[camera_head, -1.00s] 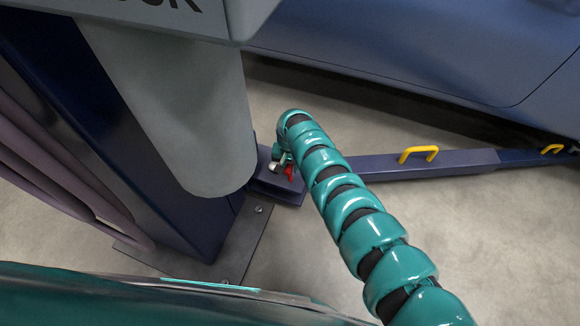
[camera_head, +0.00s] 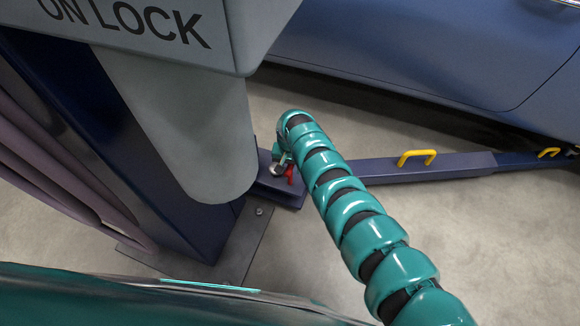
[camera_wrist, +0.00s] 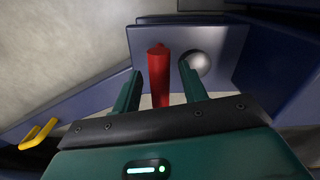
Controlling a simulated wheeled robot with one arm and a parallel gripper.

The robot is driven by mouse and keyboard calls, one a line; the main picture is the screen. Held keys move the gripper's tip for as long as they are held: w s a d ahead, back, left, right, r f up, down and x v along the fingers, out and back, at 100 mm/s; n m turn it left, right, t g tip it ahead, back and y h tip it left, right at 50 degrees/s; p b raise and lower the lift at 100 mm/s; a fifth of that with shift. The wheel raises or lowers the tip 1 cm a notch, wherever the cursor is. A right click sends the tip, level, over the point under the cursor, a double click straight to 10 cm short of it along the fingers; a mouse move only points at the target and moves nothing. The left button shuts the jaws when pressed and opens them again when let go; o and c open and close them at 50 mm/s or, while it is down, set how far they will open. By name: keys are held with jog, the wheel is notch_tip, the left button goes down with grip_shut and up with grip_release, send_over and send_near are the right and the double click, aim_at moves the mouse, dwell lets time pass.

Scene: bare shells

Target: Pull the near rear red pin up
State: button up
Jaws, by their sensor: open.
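The red pin (camera_wrist: 158,72) stands on the blue lift arm in the wrist view, beside a round silver bolt head (camera_wrist: 195,65). My gripper (camera_wrist: 158,82) is open, with one finger on each side of the pin. A gap shows between the pin and each finger; I cannot tell how deep the fingers reach around it. In the head view a bit of the red pin (camera_head: 289,174) shows near the end of my teal arm, at the base of the post. My arm hides most of the gripper there.
The blue lift arm (camera_head: 395,170) runs right under the blue car (camera_head: 420,50) and carries yellow handles (camera_head: 417,157). Bare floor lies in front.

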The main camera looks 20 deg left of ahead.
notch_tip(320, 180, up, 17)
jog(key=p, duration=0.5)
jog(key=shift+f, duration=0.2)
